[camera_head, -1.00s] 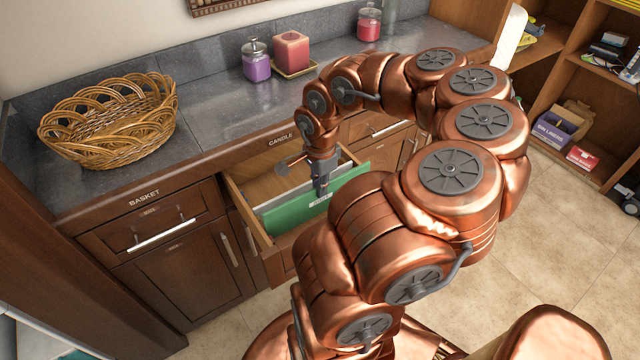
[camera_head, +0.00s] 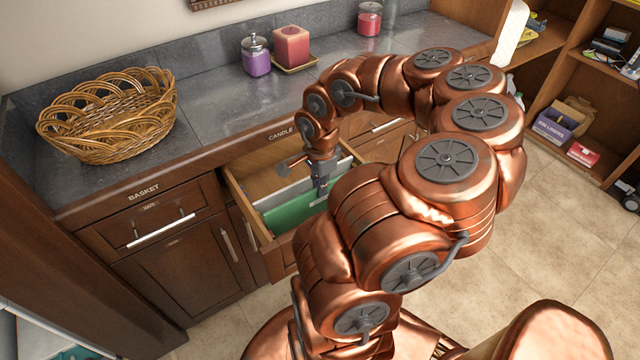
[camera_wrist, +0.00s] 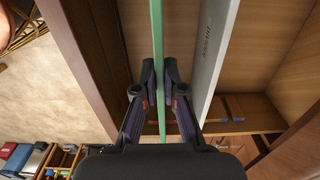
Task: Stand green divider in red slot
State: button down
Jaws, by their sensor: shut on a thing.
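The green divider (camera_head: 292,213) stands upright across the open drawer (camera_head: 241,207), low between its walls. My gripper (camera_head: 321,192) is over the drawer and shut on the divider's upper edge. In the wrist view, the green divider (camera_wrist: 157,45) shows edge-on as a thin strip between the two fingertips (camera_wrist: 160,85). A white divider (camera_wrist: 214,58) stands apart from it, to the right; it also shows behind the green one in the head view (camera_head: 284,192). No red slot shows; the drawer floor under the green divider is hidden. I cannot tell whether its bottom edge is seated.
On the counter (camera_head: 215,105) are a wicker basket (camera_head: 110,120), a purple jar (camera_head: 257,58), a red candle (camera_head: 291,46) and a red jar (camera_head: 369,20). Shelves (camera_head: 565,95) stand at the right. The drawer's wooden front wall (camera_wrist: 97,60) is close left of the green divider.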

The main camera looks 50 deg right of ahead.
jog(key=shift+f+b, duration=0.35)
jog(key=shift+f, duration=1.45)
jog(key=c, duration=1.2)
grip_release()
jog(key=shift+r, duration=6)
